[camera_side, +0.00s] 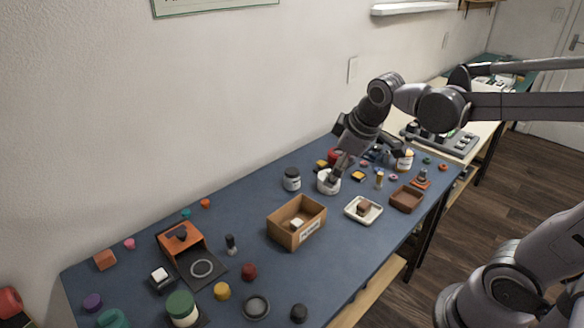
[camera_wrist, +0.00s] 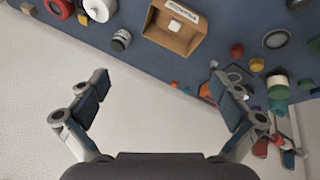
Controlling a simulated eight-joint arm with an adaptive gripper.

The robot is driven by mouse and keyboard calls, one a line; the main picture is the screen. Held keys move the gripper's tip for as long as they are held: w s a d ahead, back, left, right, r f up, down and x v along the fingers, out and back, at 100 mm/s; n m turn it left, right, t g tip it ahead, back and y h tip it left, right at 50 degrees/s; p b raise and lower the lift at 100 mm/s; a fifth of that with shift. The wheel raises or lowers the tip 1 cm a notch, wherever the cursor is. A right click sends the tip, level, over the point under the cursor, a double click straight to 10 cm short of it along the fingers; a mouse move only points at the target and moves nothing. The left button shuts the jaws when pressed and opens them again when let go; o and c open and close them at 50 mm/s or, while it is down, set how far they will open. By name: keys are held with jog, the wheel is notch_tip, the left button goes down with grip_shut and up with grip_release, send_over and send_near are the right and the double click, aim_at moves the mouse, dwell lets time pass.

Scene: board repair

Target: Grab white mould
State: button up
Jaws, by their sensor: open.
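Several white things are in view, and I cannot tell for sure which is the mould. A white round cup (camera_side: 326,187) stands at mid-table in the side view, partly hidden by my gripper (camera_side: 345,165). The cup also shows at the top left edge of the wrist view (camera_wrist: 100,8). A shallow white square tray (camera_side: 352,215) holds a brown block. My gripper (camera_wrist: 160,88) is open and empty, its fingers spread wide, with pale wall behind.
The cardboard box (camera_side: 285,233) stands right of an orange-and-black device (camera_side: 187,262). A grey-lidded jar (camera_side: 292,179) is beside the white cup. A brown tray (camera_side: 407,201) lies near the right edge. Some blue tabletop around the box is clear.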

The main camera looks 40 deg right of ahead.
jog(key=w+d+f+n+g+h, duration=0.1)
jog(key=w+d+f+n+g, duration=0.1)
jog(key=w+d+f+n, duration=0.35)
jog(key=w+d+f+n+g+h, duration=0.1)
jog(key=w+d+f+n+g, duration=0.15)
jog(key=w+d, duration=0.6)
jog(key=w+d+f+n, duration=0.1)
jog(key=f, duration=0.2)
jog(key=w+d+f+n, duration=0.1)
jog(key=w+d+f, duration=0.1)
jog(key=f, duration=0.2)
jog(key=w+d+f+n+g+h, duration=0.1)
jog(key=d+f+n, duration=0.1)
jog(key=f, duration=0.1)
jog(key=shift+w+d+f, duration=0.1)
jog(key=shift+w+f, duration=0.15)
jog(key=shift+f, duration=0.15)
jog(key=shift+s+x, duration=0.15)
jog(key=shift+x, duration=1.45)
jog(key=shift+s+x, duration=0.1)
jog(key=shift+x, duration=1.45)
jog(key=c, duration=1.3)
